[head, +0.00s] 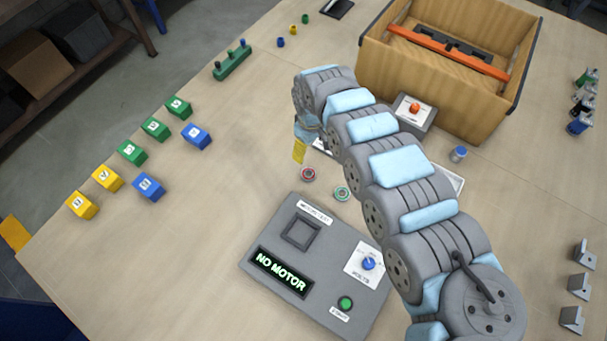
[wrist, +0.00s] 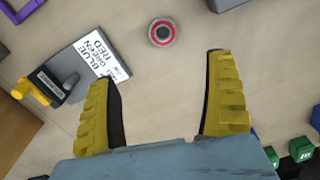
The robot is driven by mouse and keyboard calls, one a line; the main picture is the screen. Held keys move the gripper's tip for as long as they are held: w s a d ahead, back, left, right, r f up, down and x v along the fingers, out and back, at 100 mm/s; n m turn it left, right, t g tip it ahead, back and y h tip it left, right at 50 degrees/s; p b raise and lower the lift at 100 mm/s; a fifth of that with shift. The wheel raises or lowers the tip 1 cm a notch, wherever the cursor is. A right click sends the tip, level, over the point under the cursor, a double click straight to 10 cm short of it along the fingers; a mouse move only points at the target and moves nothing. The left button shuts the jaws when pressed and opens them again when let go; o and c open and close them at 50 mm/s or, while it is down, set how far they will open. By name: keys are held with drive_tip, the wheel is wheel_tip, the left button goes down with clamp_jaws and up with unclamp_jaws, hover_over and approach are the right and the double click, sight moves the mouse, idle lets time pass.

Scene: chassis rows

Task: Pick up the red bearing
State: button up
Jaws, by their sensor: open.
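The red bearing (head: 308,174) lies flat on the table, left of a green-ringed bearing (head: 343,194). In the wrist view the red bearing (wrist: 162,31) shows as a grey disc with a red ring and dark centre. It lies beyond the fingertips, roughly in line with the gap between them. My gripper (wrist: 164,70) is open and empty, with its two yellow ridged fingers spread wide.
The grey tester box (head: 325,262) reading "NO MOTOR" stands just in front of the bearings. Lettered cubes (head: 154,129) stand to the left; a wooden crate (head: 400,85) stands behind.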

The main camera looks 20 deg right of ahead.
drive_tip(key=b, duration=0.1)
hover_over(308, 175)
wheel_tip(308, 175, down, 9)
drive_tip(key=shift+s+d+f, duration=0.1)
drive_tip(key=shift+f, duration=0.1)
drive_tip(key=shift+d+f, duration=0.1)
drive_tip(key=shift+f, duration=0.55)
drive_tip(key=shift+a+f+b, duration=0.2)
drive_tip(key=shift+f+b, duration=0.25)
drive_tip(key=shift+f, duration=0.75)
drive_tip(key=shift+a+f+b, duration=0.15)
drive_tip(key=shift+f+b, duration=0.25)
drive_tip(key=shift+f, duration=0.75)
drive_tip(key=shift+d+f, duration=0.1)
drive_tip(key=shift+f, duration=0.2)
drive_tip(key=c, duration=1.4)
